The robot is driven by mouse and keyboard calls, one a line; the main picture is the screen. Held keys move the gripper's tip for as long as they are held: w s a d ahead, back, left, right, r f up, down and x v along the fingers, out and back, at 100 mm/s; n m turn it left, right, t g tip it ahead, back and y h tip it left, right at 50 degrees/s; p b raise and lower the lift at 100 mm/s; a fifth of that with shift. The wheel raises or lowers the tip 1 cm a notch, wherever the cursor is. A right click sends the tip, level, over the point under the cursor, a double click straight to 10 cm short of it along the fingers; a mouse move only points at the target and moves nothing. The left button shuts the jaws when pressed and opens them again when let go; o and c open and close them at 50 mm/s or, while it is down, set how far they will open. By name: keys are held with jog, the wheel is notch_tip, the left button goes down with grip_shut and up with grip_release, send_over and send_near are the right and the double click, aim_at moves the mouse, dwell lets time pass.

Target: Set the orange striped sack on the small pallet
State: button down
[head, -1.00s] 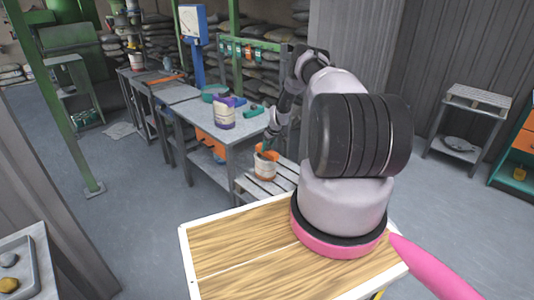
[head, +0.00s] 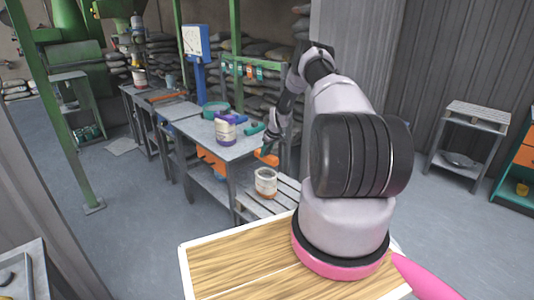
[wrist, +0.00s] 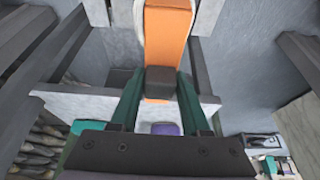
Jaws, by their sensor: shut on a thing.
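A white container or sack with an orange-brown band (head: 265,184) stands upright on a low slatted grey stand (head: 284,197). I cannot tell whether these are the striped sack and small pallet. My gripper (wrist: 160,82) is just above the banded thing and is shut on a dark grey block. An orange piece (wrist: 168,38) runs along this block and seems joined to it; it also shows in the head view (head: 267,157). Pale edges beside it in the wrist view may be the banded thing. Its underside is hidden.
Shelves of grey sacks (head: 262,80) stand behind. Floor is open at left; a small slatted table (head: 478,114) stands at right.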

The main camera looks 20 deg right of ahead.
aim_at(266, 162)
jog(key=shift+f, duration=3.2)
jog(key=shift+f, duration=0.5)
grip_release()
dwell(0.3)
jog(key=shift+r, duration=3.5)
grip_shut()
